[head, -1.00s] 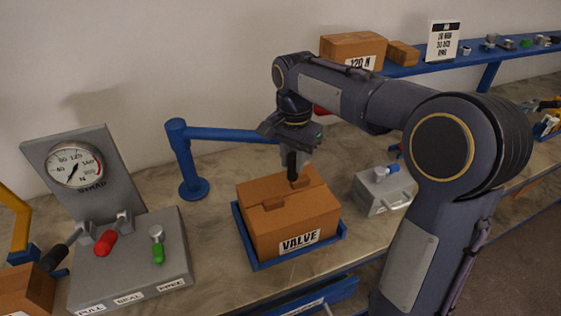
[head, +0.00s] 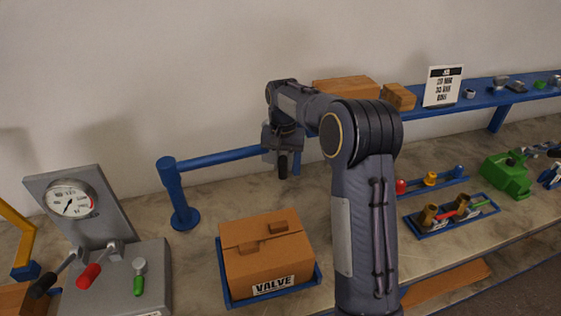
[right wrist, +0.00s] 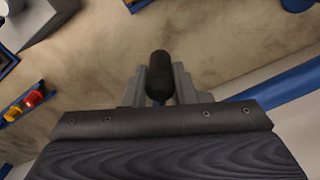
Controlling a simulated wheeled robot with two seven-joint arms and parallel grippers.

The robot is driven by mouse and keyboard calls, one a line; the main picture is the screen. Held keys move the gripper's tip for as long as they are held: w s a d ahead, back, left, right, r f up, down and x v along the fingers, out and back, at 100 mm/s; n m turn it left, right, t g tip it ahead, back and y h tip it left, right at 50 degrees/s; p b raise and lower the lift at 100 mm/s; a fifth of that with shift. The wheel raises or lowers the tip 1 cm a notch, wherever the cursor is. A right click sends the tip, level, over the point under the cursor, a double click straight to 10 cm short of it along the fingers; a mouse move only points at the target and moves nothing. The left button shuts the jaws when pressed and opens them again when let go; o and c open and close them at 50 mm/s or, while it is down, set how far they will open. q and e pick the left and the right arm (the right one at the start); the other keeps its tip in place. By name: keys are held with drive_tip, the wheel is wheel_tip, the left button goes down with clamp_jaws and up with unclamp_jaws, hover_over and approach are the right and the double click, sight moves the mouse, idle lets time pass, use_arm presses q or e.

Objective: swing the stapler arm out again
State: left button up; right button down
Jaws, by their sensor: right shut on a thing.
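The stapler arm is a blue beam (head: 228,156) on a blue post (head: 174,190) in the head view. It runs right from the post top toward my right gripper (head: 283,160), at the back of the bench behind the carton. My right gripper is shut on a black handle (right wrist: 160,78), upright between its fingers in the right wrist view. The blue beam also shows there (right wrist: 285,92), to the right. The beam's far end is hidden behind the gripper in the head view. The VALVE carton (head: 267,257) is clear of the gripper. My left gripper is not in view.
The carton sits in a blue tray (head: 222,268). A grey gauge stand (head: 115,275) with levers is at left. A blue shelf (head: 475,97) with boxes lies behind my arm. Trays of fittings (head: 450,215) and a green item (head: 508,175) are at right.

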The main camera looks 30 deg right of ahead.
drive_tip(key=shift+w+d+r, duration=0.2)
drive_tip(key=c, duration=1.5)
unclamp_jaws()
drive_tip(key=o, duration=0.3)
drive_tip(key=shift+w+f, duration=0.15)
drive_tip(key=shift+a, duration=0.1)
wheel_tip(320, 180, up, 7)
drive_tip(key=shift+r+b, duration=0.1)
drive_tip(key=shift+b, duration=0.3)
drive_tip(key=shift+r, duration=0.35)
